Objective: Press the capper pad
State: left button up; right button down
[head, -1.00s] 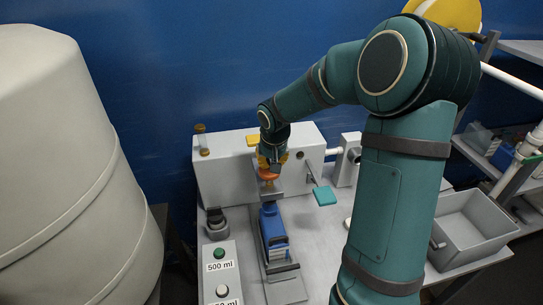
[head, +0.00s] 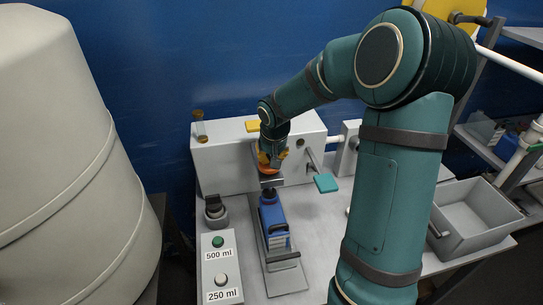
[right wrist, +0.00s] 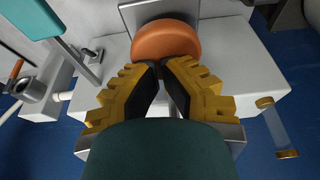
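An orange rounded pad (right wrist: 166,42), seemingly the capper pad, is in front of my right gripper (right wrist: 160,69) in the right wrist view. The gripper's yellow fingers have their black tips together, with nothing seen between them. The tips overlap the pad's near edge in that view; I cannot tell whether they touch it. In the head view my right gripper (head: 272,154) is over the pad (head: 268,169), partly hiding it. A blue bottle (head: 271,212) stands in the grey fixture below and in front. My left gripper is not in view.
A teal paddle (head: 327,183) sticks out right of the pad, and a yellow plate (head: 253,126) is on the grey housing (head: 220,160). Green and white buttons labelled 500 ml and 250 ml are front left. A grey bin (head: 470,247) stands right; a large beige tank (head: 70,160) is left.

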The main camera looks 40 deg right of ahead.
jog(key=shift+s+a+f, duration=0.1)
jog(key=shift+f, duration=0.1)
jog(key=shift+r+p, duration=0.45)
jog(key=shift+r, duration=0.1)
notch_tip(320, 180, up, 4)
jog(key=p, duration=0.2)
jog(key=shift+r+p, duration=0.25)
jog(key=shift+p, duration=0.05)
jog(key=v, duration=0.8)
jog(key=shift+r, duration=0.35)
